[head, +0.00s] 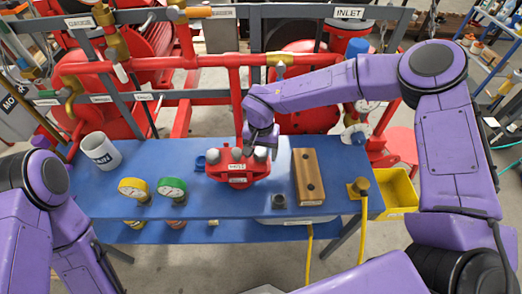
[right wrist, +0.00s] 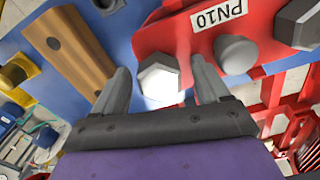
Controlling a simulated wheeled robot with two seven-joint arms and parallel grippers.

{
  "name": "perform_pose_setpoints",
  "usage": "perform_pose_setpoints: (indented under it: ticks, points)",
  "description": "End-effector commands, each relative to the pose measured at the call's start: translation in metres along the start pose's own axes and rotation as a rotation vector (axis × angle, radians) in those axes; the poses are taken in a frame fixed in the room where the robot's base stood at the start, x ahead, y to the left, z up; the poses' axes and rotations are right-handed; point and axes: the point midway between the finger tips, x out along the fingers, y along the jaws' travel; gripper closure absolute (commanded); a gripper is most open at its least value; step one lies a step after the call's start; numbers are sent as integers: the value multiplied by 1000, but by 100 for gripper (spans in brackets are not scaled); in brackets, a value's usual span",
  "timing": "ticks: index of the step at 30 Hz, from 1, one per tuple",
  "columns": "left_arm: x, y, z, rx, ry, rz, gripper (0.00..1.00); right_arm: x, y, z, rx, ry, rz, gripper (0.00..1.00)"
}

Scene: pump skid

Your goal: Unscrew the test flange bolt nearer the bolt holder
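The red test flange (head: 237,172) stands on the blue bench with grey bolts on top. The bolt nearer the holder (head: 260,154) is on its right side, partly hidden by my right gripper (head: 262,143). In the right wrist view, its bright hex head (right wrist: 158,78) lies between the two fingers of my right gripper (right wrist: 161,74), which are open with gaps to the head. The bolt holder is a wooden block (head: 308,178) with two dark holes, right of the flange; it also shows in the wrist view (right wrist: 68,45). My left gripper is out of view.
Red pipes rise behind the flange. A brass fitting with a yellow hose (head: 359,187) is at the right edge.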

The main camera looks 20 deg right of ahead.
Motion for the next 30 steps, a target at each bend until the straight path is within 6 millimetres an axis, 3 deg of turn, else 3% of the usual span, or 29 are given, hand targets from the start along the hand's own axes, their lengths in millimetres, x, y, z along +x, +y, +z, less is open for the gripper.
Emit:
perform_pose_setpoints:
  ticks: [10, 22, 30]
  points:
    - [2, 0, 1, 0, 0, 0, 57, -4, 0, -1, 2, 2, -2, 23]
    - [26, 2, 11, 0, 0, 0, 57, -88, 0, -1, 3, 2, -2, 23]
    - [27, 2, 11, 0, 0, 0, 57, -106, 0, 0, 2, 0, 0, 23]
